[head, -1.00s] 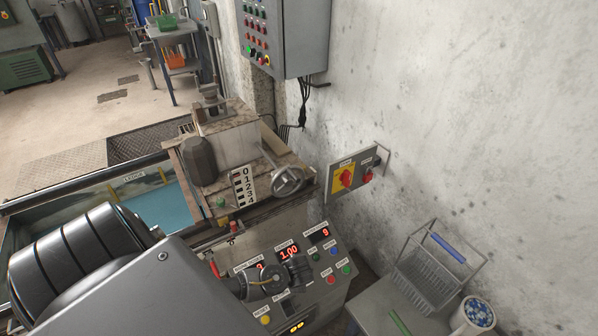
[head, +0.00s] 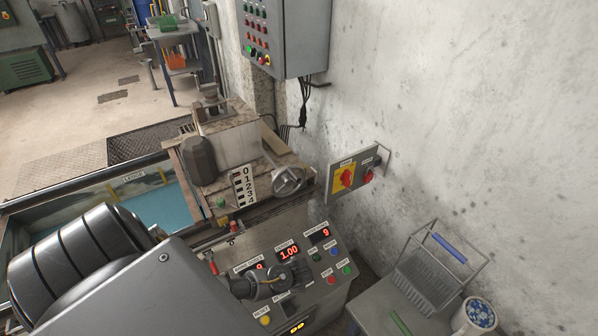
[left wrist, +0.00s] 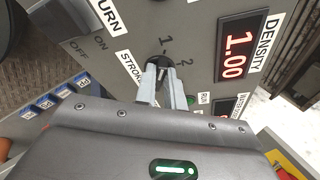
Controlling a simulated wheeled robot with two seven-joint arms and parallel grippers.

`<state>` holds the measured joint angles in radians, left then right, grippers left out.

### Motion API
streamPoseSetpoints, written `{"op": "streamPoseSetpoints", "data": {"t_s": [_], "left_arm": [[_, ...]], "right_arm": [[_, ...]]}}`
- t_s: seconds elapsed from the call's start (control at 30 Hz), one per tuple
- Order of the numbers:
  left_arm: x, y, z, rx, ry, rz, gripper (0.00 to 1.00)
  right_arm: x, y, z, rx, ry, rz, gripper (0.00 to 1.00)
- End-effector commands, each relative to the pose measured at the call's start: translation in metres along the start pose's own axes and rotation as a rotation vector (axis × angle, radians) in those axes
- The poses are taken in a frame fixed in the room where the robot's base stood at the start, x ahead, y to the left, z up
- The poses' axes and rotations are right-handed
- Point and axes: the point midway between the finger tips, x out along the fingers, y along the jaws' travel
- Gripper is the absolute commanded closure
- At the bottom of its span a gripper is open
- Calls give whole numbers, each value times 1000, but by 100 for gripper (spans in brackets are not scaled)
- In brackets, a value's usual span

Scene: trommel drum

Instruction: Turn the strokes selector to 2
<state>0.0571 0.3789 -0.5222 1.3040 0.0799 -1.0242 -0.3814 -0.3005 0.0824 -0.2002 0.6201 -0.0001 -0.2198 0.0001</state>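The strokes selector (left wrist: 157,61) is a small black knob on the grey control panel (left wrist: 195,30), with the marks 1 and 2 beside it. Its label is partly hidden by my left gripper. My left gripper (left wrist: 163,75) has its two pale fingers close together on either side of the knob, with little gap between them. A white line shows on the knob between the fingers, but which number it points to is unclear. In the head view my left gripper (head: 288,279) is over the panel and hides the selector. My right gripper is not in view.
The panel's red density display (head: 288,252) reads 1.00. Coloured push buttons (head: 331,280) lie right of my left gripper. A yellow button (head: 265,320) lies below it. A red and yellow switch (head: 346,178) is on the wall. A wire basket (head: 432,275) stands at right.

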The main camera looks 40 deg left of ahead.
Motion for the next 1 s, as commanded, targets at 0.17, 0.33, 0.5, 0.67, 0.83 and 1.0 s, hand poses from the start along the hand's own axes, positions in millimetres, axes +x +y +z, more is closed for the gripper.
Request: {"op": "streamPoseSetpoints", "data": {"t_s": [0.17,0.33,0.5,0.67,0.83,1.0], "left_arm": [[0,0,0,1,0,0,100],[-1,-1,0,23,-1,6,100],[-2,-3,0,91,-1,23,100],[-2,-6,0,204,-2,53,100],[-2,-7,-1,357,-2,94,100],[-1,-9,-2,514,-2,135,100]], "right_arm": [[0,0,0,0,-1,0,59],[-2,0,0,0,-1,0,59],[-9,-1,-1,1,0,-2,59],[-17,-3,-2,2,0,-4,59],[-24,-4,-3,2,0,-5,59],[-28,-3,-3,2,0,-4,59]]}}
